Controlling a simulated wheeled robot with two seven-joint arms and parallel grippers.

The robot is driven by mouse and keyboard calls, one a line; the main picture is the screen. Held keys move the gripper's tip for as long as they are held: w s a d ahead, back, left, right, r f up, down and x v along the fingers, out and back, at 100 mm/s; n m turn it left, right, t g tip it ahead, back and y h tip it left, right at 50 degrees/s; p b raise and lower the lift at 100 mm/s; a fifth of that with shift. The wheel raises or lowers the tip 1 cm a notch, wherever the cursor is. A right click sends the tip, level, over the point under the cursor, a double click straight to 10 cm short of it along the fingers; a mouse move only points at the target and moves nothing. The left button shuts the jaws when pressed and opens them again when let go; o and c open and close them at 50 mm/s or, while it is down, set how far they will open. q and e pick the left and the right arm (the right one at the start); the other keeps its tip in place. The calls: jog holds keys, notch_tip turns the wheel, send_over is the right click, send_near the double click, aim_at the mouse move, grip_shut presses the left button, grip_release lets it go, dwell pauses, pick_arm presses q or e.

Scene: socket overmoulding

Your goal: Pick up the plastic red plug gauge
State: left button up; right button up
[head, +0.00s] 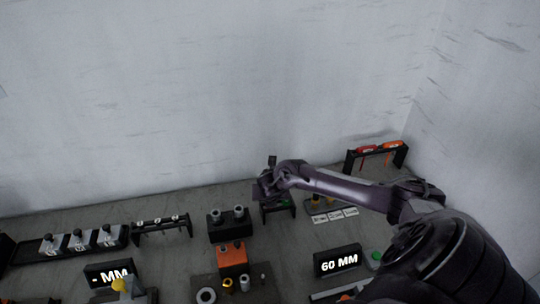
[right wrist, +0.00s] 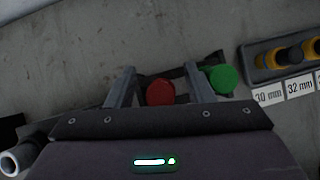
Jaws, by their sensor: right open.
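A round red top (right wrist: 160,93), which looks like the red plug gauge seen end-on, sits in a dark rack. A green round top (right wrist: 223,79) is to its right. My right gripper (right wrist: 160,84) is open, with one finger on each side of the red top and a visible gap on both sides. In the head view my right gripper (head: 267,188) is over a small dark rack (head: 278,209); the red top is hidden there behind the gripper. My left gripper is not in view.
A black stand with red-orange tools (head: 375,153) is at the back right. A grey tray with yellow-and-black parts and labels (right wrist: 283,54) lies right of the rack. A black block with metal cylinders (head: 230,222) and an orange block (head: 232,256) stand to the left.

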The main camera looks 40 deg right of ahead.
grip_shut()
